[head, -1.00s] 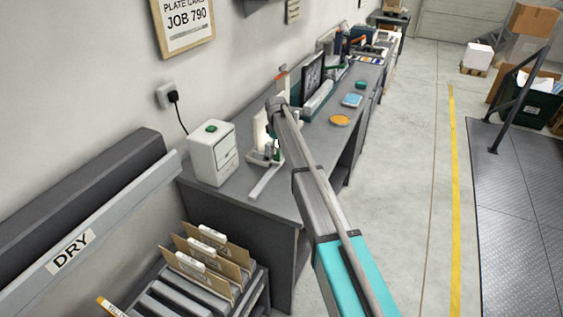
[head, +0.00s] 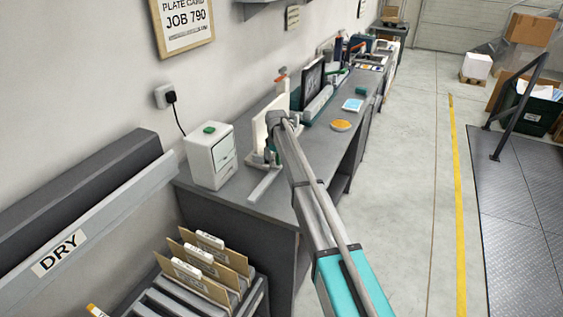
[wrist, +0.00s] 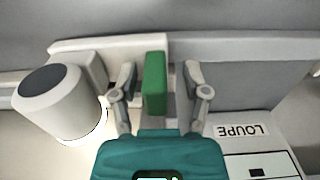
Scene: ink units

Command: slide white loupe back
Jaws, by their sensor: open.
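In the wrist view the white loupe (wrist: 62,100) is a short white cylinder with a dark round top, at the left. It joins a pale carriage on a long rail (wrist: 250,97). An upright green block (wrist: 155,92) stands on the carriage, right of the cylinder. My gripper (wrist: 161,74) is open, one finger on each side of the green block, with visible gaps. An upside-down LOUPE label (wrist: 242,130) lies right of the gripper. In the head view my arm hides most of the loupe and the gripper; a pale rail end (head: 264,186) shows on the bench.
A white box unit with a green knob (head: 211,158) stands left on the grey bench (head: 225,200). A white panel (head: 259,133) stands behind my arm. An orange dish (head: 341,125) and blue item (head: 352,105) lie farther back. A card rack (head: 205,275) stands in front.

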